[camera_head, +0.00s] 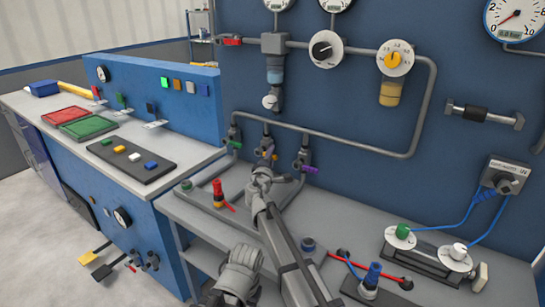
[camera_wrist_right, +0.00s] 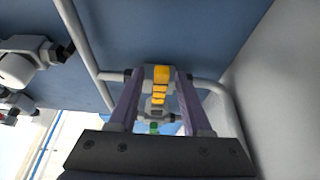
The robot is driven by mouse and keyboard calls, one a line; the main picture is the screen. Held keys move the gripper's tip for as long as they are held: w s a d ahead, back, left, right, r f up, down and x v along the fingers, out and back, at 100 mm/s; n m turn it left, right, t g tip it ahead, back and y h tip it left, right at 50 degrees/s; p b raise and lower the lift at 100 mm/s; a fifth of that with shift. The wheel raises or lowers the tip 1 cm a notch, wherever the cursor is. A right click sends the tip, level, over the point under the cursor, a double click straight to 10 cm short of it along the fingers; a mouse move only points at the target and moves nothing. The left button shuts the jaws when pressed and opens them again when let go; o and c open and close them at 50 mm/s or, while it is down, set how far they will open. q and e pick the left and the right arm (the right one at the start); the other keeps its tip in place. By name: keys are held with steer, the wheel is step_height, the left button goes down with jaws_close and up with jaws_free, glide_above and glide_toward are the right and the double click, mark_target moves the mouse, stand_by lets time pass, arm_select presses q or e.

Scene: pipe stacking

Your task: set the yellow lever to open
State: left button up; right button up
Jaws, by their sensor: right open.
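The yellow lever (camera_head: 262,153) is on the middle valve of three small pipe valves at the back of the grey bench, partly hidden by my right gripper (camera_head: 262,178). In the right wrist view the yellow lever (camera_wrist_right: 161,85) lies in the gap between the two fingers of my right gripper (camera_wrist_right: 155,92), with its orange-yellow top at the far end. The fingers stand apart on either side of it, and I see no clear contact.
A green lever (camera_head: 236,144) is on the valve to the left and a purple lever (camera_head: 310,169) on the valve to the right, both close by. A red-topped valve (camera_head: 218,190) stands nearer on the left. Grey pipes (camera_head: 330,137) run along the blue wall.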

jaws_close()
stand_by(1.3)
